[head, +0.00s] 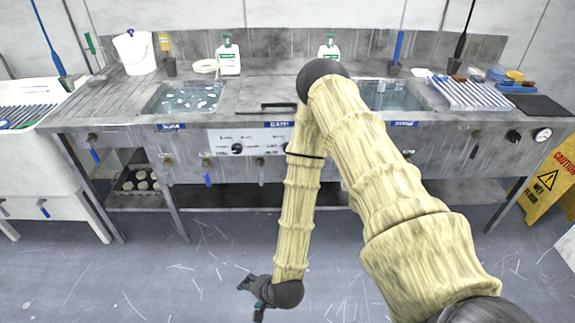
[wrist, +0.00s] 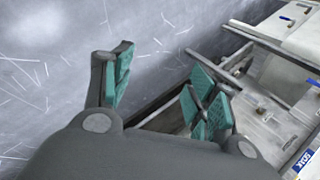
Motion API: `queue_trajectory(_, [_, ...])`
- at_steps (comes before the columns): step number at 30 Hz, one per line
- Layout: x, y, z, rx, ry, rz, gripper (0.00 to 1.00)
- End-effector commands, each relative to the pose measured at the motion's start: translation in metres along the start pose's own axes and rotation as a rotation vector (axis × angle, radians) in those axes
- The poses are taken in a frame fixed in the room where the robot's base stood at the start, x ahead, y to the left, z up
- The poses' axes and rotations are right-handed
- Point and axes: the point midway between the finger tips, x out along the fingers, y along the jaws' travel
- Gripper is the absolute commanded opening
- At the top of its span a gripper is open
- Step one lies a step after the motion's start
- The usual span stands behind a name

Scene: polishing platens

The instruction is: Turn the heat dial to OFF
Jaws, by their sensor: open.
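Several black dials show on the front of the steel bench in the head view, and their lettering is too small to read. One dial (head: 238,148) sits on a white marked panel (head: 225,139) at the middle left. Another black knob (head: 513,136) sits at the far right beside a round gauge (head: 542,134). I cannot tell which is the heat dial or how it is set. My gripper (head: 259,308) hangs low over the floor in front of the bench, apart from it. In the wrist view my gripper (wrist: 165,88) is open and empty, with green finger pads spread.
The bench top (head: 262,92) holds a left basin (head: 188,98), bottles, a white bucket (head: 135,52) and a rack (head: 470,93). Blue-handled taps (head: 207,172) stick out along the front. A yellow caution sign (head: 550,183) stands at right. The floor in front is clear.

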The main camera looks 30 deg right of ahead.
Motion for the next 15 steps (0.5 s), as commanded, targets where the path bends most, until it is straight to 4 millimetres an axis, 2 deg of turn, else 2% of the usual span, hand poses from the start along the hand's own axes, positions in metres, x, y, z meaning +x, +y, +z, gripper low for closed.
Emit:
queue_trajectory(1, [0.011,-0.014,-0.011,0.11,0.025,-0.056,0.58])
queue_trajectory(3, [0.019,-0.037,-0.027,0.265,0.054,-0.137,0.58])
queue_trajectory(7, [0.028,-0.078,-0.062,0.548,0.09,-0.296,0.58])
queue_trajectory(11, [0.029,-0.116,-0.106,0.829,0.11,-0.47,0.58])
queue_trajectory(15, [0.02,-0.149,-0.161,1.121,0.108,-0.673,0.58])
